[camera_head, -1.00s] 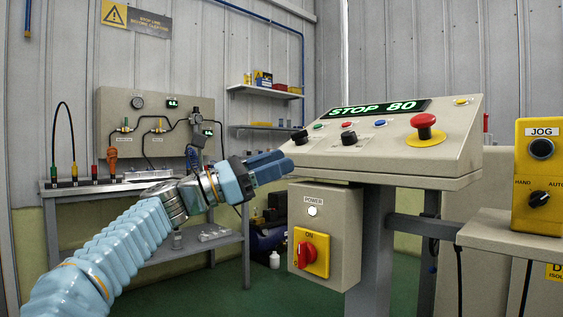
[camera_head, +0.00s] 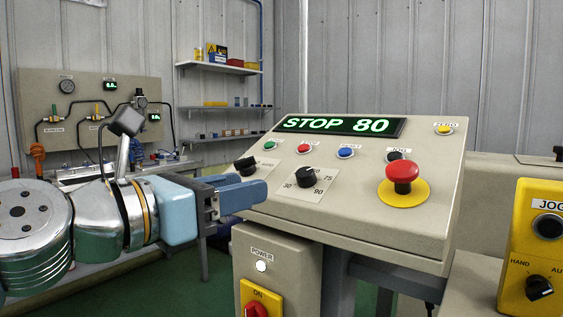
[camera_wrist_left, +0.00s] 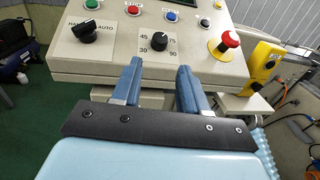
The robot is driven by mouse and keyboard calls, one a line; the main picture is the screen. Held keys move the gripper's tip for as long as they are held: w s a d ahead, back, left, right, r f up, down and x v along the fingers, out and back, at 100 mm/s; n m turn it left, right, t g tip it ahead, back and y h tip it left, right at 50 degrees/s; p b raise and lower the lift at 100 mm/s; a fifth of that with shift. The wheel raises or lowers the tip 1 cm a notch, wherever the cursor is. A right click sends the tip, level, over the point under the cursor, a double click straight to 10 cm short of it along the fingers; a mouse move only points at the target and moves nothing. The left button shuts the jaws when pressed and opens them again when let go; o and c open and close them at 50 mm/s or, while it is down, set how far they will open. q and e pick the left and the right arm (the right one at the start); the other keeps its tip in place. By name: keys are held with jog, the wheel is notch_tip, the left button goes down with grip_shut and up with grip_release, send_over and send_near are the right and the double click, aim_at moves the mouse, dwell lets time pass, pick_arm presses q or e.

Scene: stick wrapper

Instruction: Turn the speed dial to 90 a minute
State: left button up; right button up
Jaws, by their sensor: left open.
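The speed dial (camera_head: 308,177) is a black knob on the sloped face of the beige control console (camera_head: 365,202). Marks 30, 45, 75 and 90 stand around it. Its pointer is too small to read surely. My left gripper (camera_head: 256,188) is open and empty, left of the dial and in front of the console. In the left wrist view the dial (camera_wrist_left: 160,41) appears just beyond and between the two blue fingertips (camera_wrist_left: 160,68), apart from them. My right gripper is not in view.
A black selector marked HAND and AUTO (camera_wrist_left: 85,31) is left of the dial. A red emergency button (camera_head: 403,178) is right of it. Coloured push buttons (camera_head: 345,152) line up above. A power box (camera_head: 272,270) hangs below; a yellow jog box (camera_head: 540,240) stands right.

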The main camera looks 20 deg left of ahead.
aim_at(302, 174)
pick_arm(q)
jog(key=p+x, duration=0.1)
jog(key=x, duration=1)
jog(key=shift+w+d, duration=0.1)
jog(key=shift+w, duration=0.15)
jog(key=c, duration=0.8)
jog(key=shift+o, duration=0.2)
jog(key=shift+m+h, duration=0.3)
